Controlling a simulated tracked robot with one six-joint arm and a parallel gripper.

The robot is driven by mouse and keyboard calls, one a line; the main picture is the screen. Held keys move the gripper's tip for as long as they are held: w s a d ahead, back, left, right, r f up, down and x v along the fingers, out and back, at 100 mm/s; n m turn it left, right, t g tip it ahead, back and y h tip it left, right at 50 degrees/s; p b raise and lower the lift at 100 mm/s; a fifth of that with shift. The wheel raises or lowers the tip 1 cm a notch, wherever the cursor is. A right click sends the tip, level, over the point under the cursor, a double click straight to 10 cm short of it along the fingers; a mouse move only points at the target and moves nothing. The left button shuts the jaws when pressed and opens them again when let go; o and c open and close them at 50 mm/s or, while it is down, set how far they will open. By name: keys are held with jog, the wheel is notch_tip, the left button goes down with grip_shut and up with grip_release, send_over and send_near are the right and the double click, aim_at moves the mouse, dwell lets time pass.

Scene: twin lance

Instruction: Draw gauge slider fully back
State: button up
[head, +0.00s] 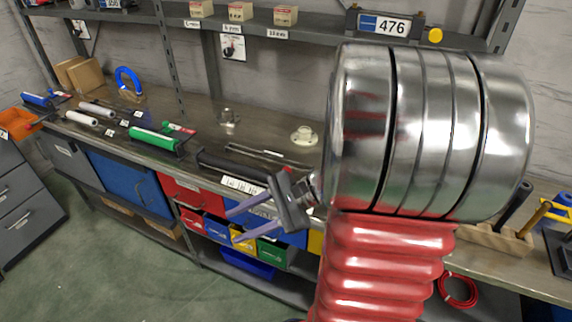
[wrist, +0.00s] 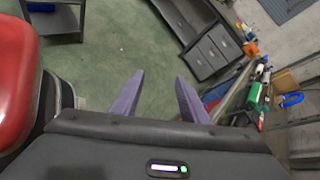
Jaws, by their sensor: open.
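No part is clearly marked as the gauge slider. A unit with a display reading 476 (head: 384,25) and a yellow knob (head: 435,35) sits on the upper shelf; I cannot tell whether it is the gauge. My gripper (head: 232,226) is open and empty, its two purple fingers pointing left in front of the bench's front edge. In the wrist view my gripper (wrist: 160,76) points over the green floor, with nothing between the fingers. A green cylinder (head: 153,139) lies on the bench, left of and apart from the gripper. My arm hides part of the bench at right.
The bench (head: 265,139) runs along the wall, with coloured bins (head: 272,252) below. White cylinders (head: 96,108), a blue horseshoe-shaped piece (head: 128,78) and a flanged white part (head: 304,135) stand or lie on it. A grey drawer cabinet (head: 20,190) is at left. Floor in front is clear.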

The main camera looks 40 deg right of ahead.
jog(key=s+a+r+n+g+h, duration=0.2)
jog(key=s+a+n+g+h, duration=0.5)
jog(key=n, duration=0.5)
notch_tip(320, 180, up, 7)
jog(key=a+n+t+h, duration=0.1)
jog(key=n+t+h, duration=0.2)
jog(key=n+t, duration=0.2)
jog(key=shift+w+a+f+n+t, duration=0.15)
jog(key=shift+w+n+t, duration=0.25)
jog(key=shift+n, duration=0.8)
